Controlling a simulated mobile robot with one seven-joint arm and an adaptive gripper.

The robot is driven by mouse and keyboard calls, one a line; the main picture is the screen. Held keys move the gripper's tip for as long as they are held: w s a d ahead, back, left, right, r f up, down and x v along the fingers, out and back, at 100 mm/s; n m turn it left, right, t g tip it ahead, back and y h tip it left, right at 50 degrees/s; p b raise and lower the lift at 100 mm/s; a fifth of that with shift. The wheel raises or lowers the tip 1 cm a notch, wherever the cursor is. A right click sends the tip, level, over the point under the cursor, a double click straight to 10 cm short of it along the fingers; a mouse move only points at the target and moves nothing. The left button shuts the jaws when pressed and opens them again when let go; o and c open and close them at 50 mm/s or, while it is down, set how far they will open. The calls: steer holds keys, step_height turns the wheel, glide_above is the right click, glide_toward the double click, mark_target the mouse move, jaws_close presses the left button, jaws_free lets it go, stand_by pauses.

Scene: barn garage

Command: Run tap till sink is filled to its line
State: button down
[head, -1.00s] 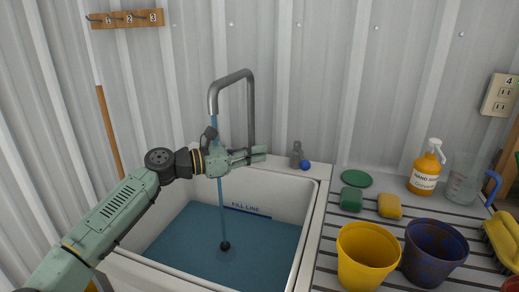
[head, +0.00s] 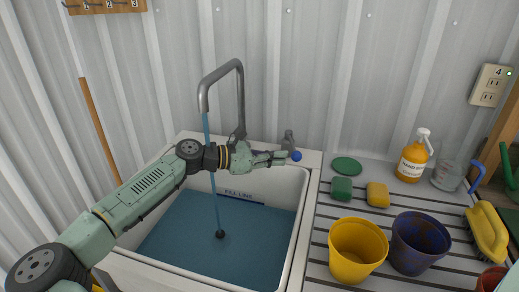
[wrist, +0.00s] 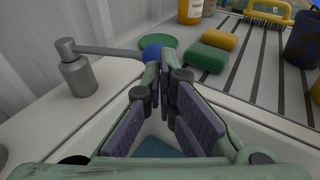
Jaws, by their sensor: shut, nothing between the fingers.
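The grey tap (head: 223,85) stands behind the white sink (head: 308,190), and a thin stream of water (head: 213,160) runs from its spout. Blue water (head: 185,230) stands in the sink, its surface close to the dark stripe under the "FILL LINE" mark (head: 238,194); I cannot tell whether it touches. The tap's grey lever post (head: 288,141) is on the sink's back right rim, with a blue knob (head: 297,156) at the lever's end. My gripper (head: 283,157) is shut and empty, its fingertips right by the knob; the wrist view also shows the knob (wrist: 154,51), partly hidden by the fingertips. Contact is unclear.
To the right, a slatted drainboard holds a green disc (head: 347,165), a green sponge (head: 341,188), a yellow sponge (head: 378,194), yellow and blue cups (head: 357,250) (head: 420,243), and a soap bottle (head: 414,158). The corrugated wall (head: 300,70) is close behind the sink.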

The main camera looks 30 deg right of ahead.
mark_target(296, 158)
steer(key=shift+x, duration=0.85)
steer(key=shift+f, duration=0.1)
steer(key=shift+s+d+f+b, duration=0.25)
steer(key=shift+f+b, duration=0.05)
steer(key=shift+b, duration=0.75)
steer(key=shift+s+d+b, duration=0.25)
steer(key=shift+d+b, duration=0.05)
steer(key=shift+b, duration=0.75)
steer(key=shift+s+d+r+b, duration=0.15)
steer(key=shift+d+r+b, duration=0.1)
steer(key=shift+b, duration=0.1)
steer(key=shift+r, duration=0.15)
steer(key=shift+a, duration=0.1)
